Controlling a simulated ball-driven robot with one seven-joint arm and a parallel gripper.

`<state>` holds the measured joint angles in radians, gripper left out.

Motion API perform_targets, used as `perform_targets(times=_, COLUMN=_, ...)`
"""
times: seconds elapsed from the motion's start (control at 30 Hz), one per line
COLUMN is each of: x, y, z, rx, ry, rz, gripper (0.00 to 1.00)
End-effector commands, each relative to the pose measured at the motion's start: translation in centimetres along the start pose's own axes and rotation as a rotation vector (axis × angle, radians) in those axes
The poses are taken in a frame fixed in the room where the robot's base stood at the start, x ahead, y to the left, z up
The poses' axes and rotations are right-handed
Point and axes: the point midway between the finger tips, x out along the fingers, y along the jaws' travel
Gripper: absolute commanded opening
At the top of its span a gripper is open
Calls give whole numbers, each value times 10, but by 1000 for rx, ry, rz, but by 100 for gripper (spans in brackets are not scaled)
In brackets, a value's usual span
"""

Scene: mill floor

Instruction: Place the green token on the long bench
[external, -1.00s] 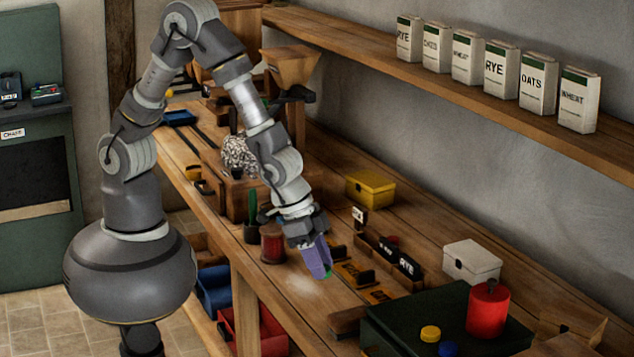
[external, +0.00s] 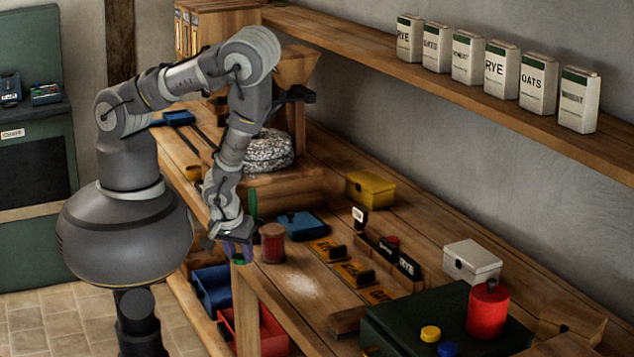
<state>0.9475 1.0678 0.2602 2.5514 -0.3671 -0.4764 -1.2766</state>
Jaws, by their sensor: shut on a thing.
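My gripper (external: 236,252) points down at the front edge of the long bench (external: 335,305), left of a dark red spool-like cylinder (external: 272,243).
A green upright object (external: 253,205) and a blue box (external: 301,225) stand close to the gripper. A millstone (external: 268,151) lies behind. Black-and-yellow stamps (external: 352,273) sit to the right. A pale powdery patch (external: 298,284) lies on clear bench. Red and blue bins (external: 213,288) are below.

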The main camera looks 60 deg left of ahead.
Motion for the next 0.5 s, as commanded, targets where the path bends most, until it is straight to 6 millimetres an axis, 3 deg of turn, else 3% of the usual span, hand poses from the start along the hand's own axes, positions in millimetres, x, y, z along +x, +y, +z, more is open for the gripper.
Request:
perform_targets(times=0.23, x=4, y=4, z=0, rx=0, ry=0, rz=2, gripper=10)
perform_targets(times=0.5, x=22, y=38, z=-10, rx=1, ry=3, rz=9, gripper=10)
